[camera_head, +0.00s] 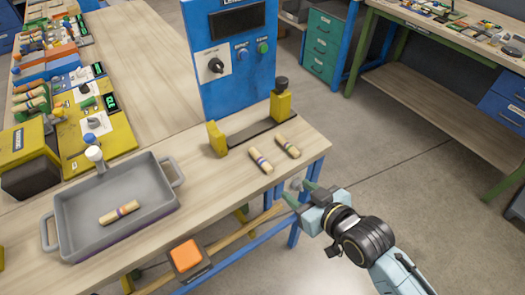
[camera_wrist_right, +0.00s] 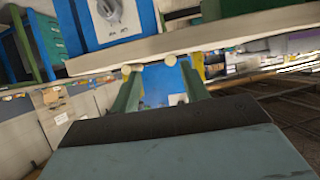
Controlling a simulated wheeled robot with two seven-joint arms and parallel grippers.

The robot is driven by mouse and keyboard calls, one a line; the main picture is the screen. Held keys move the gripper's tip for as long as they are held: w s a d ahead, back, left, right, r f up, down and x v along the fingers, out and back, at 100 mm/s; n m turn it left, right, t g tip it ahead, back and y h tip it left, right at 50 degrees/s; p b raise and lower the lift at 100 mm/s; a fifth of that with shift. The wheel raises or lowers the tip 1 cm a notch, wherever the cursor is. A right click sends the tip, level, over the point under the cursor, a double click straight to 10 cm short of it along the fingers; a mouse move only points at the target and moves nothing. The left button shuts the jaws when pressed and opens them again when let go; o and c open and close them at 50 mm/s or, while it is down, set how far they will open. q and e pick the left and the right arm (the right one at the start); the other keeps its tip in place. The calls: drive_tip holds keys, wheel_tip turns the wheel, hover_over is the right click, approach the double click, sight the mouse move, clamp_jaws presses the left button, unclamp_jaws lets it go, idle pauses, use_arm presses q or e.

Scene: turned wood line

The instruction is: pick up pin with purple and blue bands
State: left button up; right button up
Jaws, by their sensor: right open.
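A pale wooden pin (camera_head: 261,161) with bands that look purple and blue lies on the bench near its front right edge. A second pin (camera_head: 287,146) with a dark purplish band lies just right of it. A third pin (camera_head: 119,212) with purple-blue bands lies in the grey tray (camera_head: 70,246). The bands are too small to tell exactly apart. My right gripper (camera_head: 297,190) is open and empty, just off the bench's front edge, apart from the pins. Its green fingers also show in the right wrist view (camera_wrist_right: 160,92). My left gripper is out of view.
A blue panel (camera_head: 228,90) with a knob stands behind the pins, beside a yellow-ended stand (camera_head: 281,105). A yellow control box (camera_head: 105,140) is behind the tray. An orange button box (camera_head: 186,257) sits at the front edge. Open floor lies right of the bench.

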wheel_tip(320, 180, up, 3)
drive_tip(key=a, duration=0.2)
approach(265, 162)
drive_tip(key=shift+y, duration=0.4)
drive_tip(key=x, duration=0.2)
drive_tip(key=b+x, duration=0.1)
drive_tip(key=x, duration=0.1)
drive_tip(key=shift+s+d+f, duration=0.1)
drive_tip(key=shift+d+f, duration=0.05)
drive_tip(key=shift+f, duration=0.25)
drive_tip(key=shift+r+b+x, duration=0.1)
drive_tip(key=shift+b+x, duration=0.1)
drive_tip(key=shift+x, duration=1.25)
drive_tip(key=shift+r+b+x, duration=0.15)
drive_tip(key=shift+b+x, duration=0.05)
drive_tip(key=shift+x, duration=1.25)
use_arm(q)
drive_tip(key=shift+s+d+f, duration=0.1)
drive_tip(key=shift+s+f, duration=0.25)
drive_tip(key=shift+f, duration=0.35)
use_arm(e)
drive_tip(key=shift+c, duration=0.2)
clamp_jaws()
